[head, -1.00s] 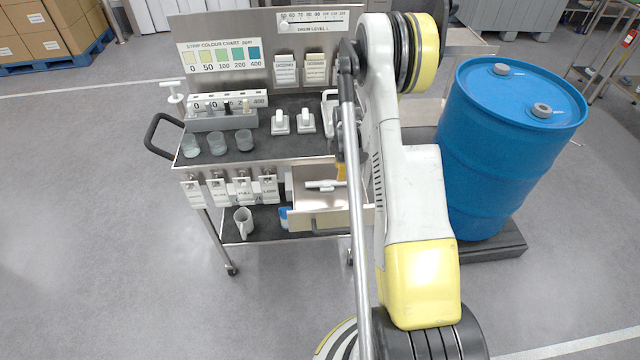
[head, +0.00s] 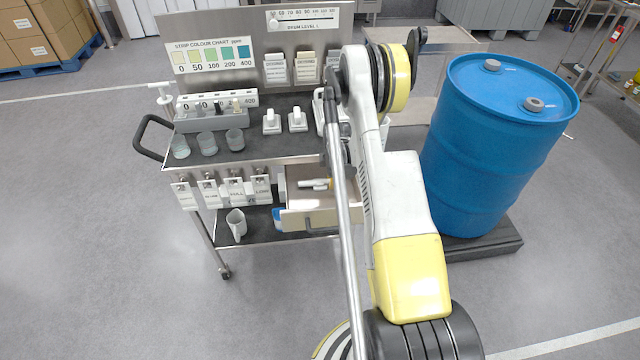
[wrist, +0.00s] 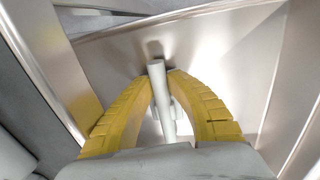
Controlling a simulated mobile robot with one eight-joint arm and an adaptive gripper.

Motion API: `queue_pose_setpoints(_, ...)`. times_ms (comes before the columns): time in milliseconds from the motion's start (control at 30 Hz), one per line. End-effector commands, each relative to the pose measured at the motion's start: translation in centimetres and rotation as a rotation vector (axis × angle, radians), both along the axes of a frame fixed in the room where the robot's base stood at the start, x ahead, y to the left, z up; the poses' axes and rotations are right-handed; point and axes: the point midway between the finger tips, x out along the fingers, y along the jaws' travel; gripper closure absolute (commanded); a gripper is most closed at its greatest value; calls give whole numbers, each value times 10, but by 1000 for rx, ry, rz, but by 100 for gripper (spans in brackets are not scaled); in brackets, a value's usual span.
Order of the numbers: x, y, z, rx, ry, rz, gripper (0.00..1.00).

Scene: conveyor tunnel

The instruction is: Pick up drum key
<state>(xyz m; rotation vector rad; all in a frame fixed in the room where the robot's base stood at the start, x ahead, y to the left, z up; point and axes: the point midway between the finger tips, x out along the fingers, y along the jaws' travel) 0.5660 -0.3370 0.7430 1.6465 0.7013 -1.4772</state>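The drum key (head: 314,184) is a pale piece lying in the open drawer (head: 310,220) of the cart, seen in the head view. In the wrist view its pale grey shaft (wrist: 162,98) runs between the two yellow fingers, with its end just past the tips. A short cross piece shows behind the right finger. My gripper (wrist: 161,75) has its fingertips drawn in against the shaft from both sides, low inside the drawer. In the head view my arm hides most of the gripper.
The cart's top (head: 265,145) holds cups (head: 207,141), a strip rack (head: 212,118) and white blocks. Tags (head: 208,192) hang along its front edge. A blue drum (head: 500,145) stands close on the right. Metal drawer walls (wrist: 300,90) surround my gripper. Floor is clear at left.

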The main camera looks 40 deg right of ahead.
Motion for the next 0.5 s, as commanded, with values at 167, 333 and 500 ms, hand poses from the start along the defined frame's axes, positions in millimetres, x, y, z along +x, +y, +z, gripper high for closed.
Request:
queue_pose_setpoints(167, 0, 0, 0, -1, -1, 0, 100)
queue_pose_setpoints(333, 0, 0, 0, -1, -1, 0, 100)
queue_pose_setpoints(500, -1, 1, 5, -1, -1, 0, 100)
